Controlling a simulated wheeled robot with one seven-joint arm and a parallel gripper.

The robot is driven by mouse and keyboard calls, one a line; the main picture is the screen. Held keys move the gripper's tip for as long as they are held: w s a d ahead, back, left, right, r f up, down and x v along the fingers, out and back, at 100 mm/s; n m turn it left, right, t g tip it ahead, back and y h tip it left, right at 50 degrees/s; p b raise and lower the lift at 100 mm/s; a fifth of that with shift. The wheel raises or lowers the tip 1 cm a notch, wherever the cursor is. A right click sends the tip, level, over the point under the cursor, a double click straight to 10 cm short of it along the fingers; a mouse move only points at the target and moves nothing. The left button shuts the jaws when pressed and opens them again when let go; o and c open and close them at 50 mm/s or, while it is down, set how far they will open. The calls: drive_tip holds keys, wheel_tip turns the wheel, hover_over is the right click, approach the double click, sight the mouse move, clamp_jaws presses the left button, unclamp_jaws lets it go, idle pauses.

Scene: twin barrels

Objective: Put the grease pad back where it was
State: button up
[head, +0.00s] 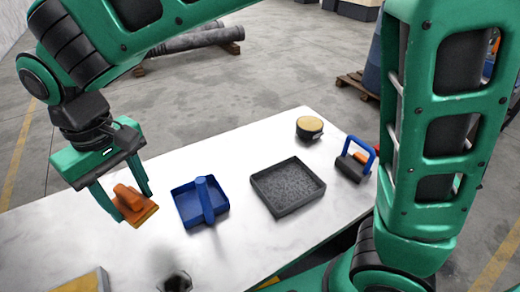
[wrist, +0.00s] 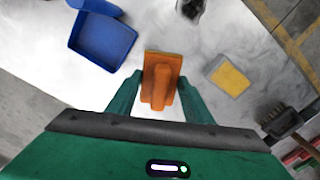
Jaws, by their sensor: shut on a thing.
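The grease pad looks to be the orange block with a raised handle (head: 133,203), which has a thin yellowish underside. My gripper (head: 121,201) points down with its green fingers on either side of it and is shut on it. In the wrist view the orange pad (wrist: 162,78) sits between the two fingertips (wrist: 161,96), handle towards the camera. It is over the left part of the white table (head: 245,160), left of the blue tray (head: 187,206). I cannot tell whether its underside touches the table.
A shallow holder with a yellow inset (head: 85,283) lies at the near left edge, also in the wrist view (wrist: 230,76). A dark cup-like thing (head: 175,282) stands near the front. A grey tray (head: 288,187), a round tin (head: 309,127) and a blue-handled tool (head: 352,161) stand farther right.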

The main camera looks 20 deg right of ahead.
drive_tip(key=shift+s+a, duration=0.1)
drive_tip(key=shift+a, duration=0.15)
drive_tip(key=w+d+m, duration=0.2)
drive_tip(key=w+d, duration=0.6)
drive_tip(key=d, duration=0.1)
drive_tip(key=m, duration=0.3)
hover_over(262, 151)
drive_tip(key=f, duration=0.6)
drive_tip(key=shift+s+a+f, duration=0.2)
drive_tip(key=shift+a, duration=0.1)
drive_tip(key=shift+w+d+f, duration=0.15)
drive_tip(key=shift+d+f, duration=0.1)
drive_tip(key=shift+d, duration=0.1)
drive_tip(key=shift+f, duration=2)
